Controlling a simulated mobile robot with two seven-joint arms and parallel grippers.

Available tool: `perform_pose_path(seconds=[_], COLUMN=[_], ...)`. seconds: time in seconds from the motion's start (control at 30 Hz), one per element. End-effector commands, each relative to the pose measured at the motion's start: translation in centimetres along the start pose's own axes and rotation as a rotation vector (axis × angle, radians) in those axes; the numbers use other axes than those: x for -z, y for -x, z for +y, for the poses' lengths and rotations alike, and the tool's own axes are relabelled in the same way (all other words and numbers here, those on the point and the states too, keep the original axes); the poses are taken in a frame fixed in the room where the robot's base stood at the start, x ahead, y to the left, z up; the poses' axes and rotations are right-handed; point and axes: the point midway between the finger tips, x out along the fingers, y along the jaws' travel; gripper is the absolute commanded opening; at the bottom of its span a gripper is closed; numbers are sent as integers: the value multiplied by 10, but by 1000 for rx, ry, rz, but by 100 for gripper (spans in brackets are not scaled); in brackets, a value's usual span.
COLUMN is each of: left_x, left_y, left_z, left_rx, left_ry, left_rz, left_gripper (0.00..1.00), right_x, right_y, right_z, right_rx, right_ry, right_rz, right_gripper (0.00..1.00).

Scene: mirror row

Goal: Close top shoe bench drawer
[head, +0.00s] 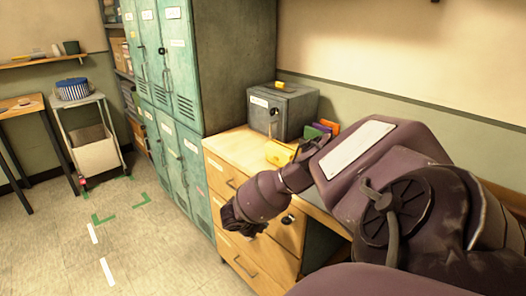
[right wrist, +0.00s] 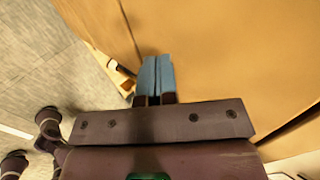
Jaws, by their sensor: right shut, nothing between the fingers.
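The wooden shoe bench (head: 284,268) stands against the green lockers, with stacked drawer fronts and dark handles. Its top drawer (head: 222,178) shows at the upper left of the front, partly hidden by my right arm. I cannot tell how far it stands out. My right gripper (head: 238,218) is in front of the drawers, pointing down and left in the head view. In the right wrist view its blue-grey fingers (right wrist: 156,76) are shut and empty, close against a wooden surface (right wrist: 225,55); contact is unclear. My left gripper is not in view.
A grey metal box (head: 283,108) and a yellow item (head: 279,154) sit on the bench top. Green lockers (head: 180,150) stand to its left. The tiled floor (head: 140,235) in front is clear. A white cart (head: 95,150) stands farther left.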

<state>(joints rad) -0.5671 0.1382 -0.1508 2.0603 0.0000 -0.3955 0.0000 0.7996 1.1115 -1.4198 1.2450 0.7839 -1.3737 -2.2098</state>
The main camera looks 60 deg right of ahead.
Motion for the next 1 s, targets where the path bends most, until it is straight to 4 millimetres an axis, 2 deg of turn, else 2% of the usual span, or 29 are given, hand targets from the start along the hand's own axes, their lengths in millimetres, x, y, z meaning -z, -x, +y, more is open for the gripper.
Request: perform_pose_path(seconds=[0.3, 0.5, 0.7, 1.0], left_x=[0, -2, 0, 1], left_y=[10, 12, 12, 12], left_z=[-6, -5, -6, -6], left_rx=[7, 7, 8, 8], left_ry=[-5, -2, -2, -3], left_rz=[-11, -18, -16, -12], left_gripper=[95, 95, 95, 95], right_x=[3, 3, 3, 3], right_y=[60, 90, 103, 104], right_z=[1, 3, 4, 4], right_rx=[-7, -8, -7, -7], right_ry=[-1, -1, 1, -4], right_rz=[-4, -3, 0, 0], right_gripper=[0, 0, 0, 0])
